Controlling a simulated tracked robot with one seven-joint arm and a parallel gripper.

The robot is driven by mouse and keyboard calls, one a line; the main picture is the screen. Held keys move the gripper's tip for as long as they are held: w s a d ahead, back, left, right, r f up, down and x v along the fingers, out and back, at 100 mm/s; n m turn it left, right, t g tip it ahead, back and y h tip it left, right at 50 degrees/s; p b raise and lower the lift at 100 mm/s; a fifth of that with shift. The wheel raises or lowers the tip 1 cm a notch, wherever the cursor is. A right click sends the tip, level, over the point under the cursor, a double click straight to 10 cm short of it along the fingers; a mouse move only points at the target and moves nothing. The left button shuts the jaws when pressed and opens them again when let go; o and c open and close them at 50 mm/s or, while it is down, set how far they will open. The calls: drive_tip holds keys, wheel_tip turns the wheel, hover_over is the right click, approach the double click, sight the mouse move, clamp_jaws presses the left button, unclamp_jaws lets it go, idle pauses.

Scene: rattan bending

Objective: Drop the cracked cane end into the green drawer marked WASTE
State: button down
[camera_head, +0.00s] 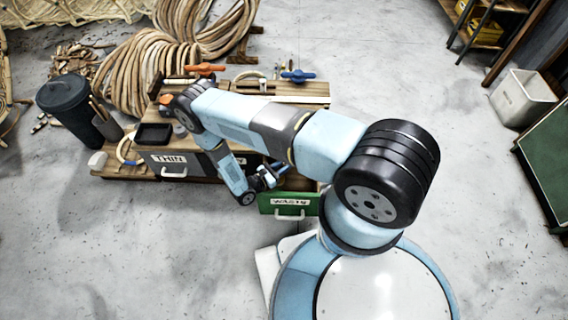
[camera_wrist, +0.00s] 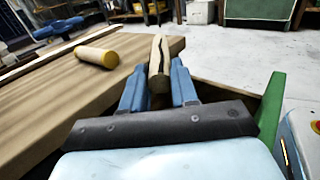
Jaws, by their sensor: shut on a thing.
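In the wrist view, my gripper (camera_wrist: 159,92) is shut on the cracked cane end (camera_wrist: 158,62), a short pale piece with a dark crack along it, pointing up and away between the blue fingers. In the head view, my gripper (camera_head: 274,175) is at the front right of the bench, above the green drawer (camera_head: 292,212) marked WASTE. The drawer appears pulled out; its inside is mostly hidden by my arm. In the wrist view, a green drawer wall (camera_wrist: 271,106) stands to the right of the fingers. The cane end is hard to make out in the head view.
The wooden bench (camera_wrist: 60,90) carries a yellowish cylinder (camera_wrist: 97,57) and a blue clamp (camera_head: 298,76). The drawer marked THIN (camera_head: 170,162) is left of the green one. A dark bin (camera_head: 72,110) stands at the left. Floor in front is clear.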

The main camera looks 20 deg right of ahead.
drive_tip(key=c, duration=0.8)
unclamp_jaws()
drive_tip(key=v, duration=1.3)
drive_tip(key=shift+s+a+f, duration=0.1)
drive_tip(key=shift+s+a, duration=0.05)
drive_tip(key=shift+a, duration=0.2)
